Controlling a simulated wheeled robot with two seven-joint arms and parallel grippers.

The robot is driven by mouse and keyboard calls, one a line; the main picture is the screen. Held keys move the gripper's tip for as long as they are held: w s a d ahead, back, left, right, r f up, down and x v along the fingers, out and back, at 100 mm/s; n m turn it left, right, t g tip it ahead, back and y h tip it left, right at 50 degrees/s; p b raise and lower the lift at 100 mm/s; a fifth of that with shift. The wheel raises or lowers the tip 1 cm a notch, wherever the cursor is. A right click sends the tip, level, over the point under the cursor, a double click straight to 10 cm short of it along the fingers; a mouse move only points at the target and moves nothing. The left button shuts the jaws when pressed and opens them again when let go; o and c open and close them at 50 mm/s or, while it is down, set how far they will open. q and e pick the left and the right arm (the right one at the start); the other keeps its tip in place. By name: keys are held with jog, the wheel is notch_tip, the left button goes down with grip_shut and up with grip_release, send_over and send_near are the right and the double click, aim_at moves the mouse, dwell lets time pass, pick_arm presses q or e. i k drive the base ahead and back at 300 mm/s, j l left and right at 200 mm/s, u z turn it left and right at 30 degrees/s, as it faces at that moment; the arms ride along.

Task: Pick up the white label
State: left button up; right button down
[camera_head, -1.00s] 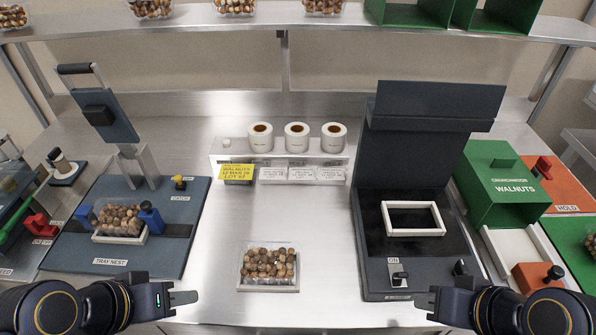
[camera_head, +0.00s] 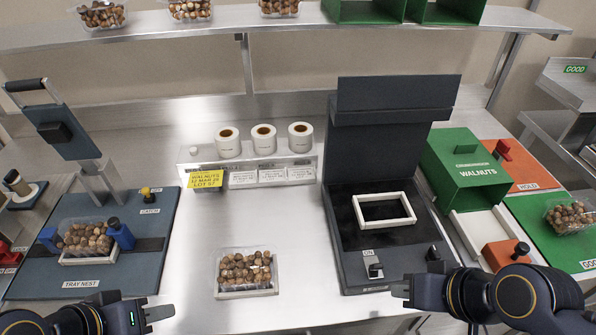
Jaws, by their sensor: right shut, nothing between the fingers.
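Several white rolls, among them the middle one (camera_head: 264,138), stand on a metal label dispenser (camera_head: 190,160) at the back centre. White printed labels hang along its front edge: a left one (camera_head: 242,178), a middle one (camera_head: 272,175) and a right one (camera_head: 300,173). A yellow sign (camera_head: 206,179) reading "WALNUTS" is at their left. My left gripper (camera_head: 160,314) is low at the left, well apart from the labels; its finger gap cannot be made out. My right gripper (camera_head: 400,291) is shut and empty near the front of the dark sealing machine, also apart from the labels.
A filled clear tray (camera_head: 246,292) stands at the front centre. A blue tray nest (camera_head: 85,284) with another tray is at left. The dark sealer (camera_head: 345,265) with a white frame (camera_head: 385,223) and a green walnuts box (camera_head: 465,172) are at right. Bare metal lies between.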

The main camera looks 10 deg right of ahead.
aim_at(247, 177)
jog(key=k+j+u, duration=0.1)
jog(key=u, duration=0.25)
jog(key=k+j+u, duration=0.1)
jog(key=j+u, duration=0.4)
jog(key=u, duration=0.15)
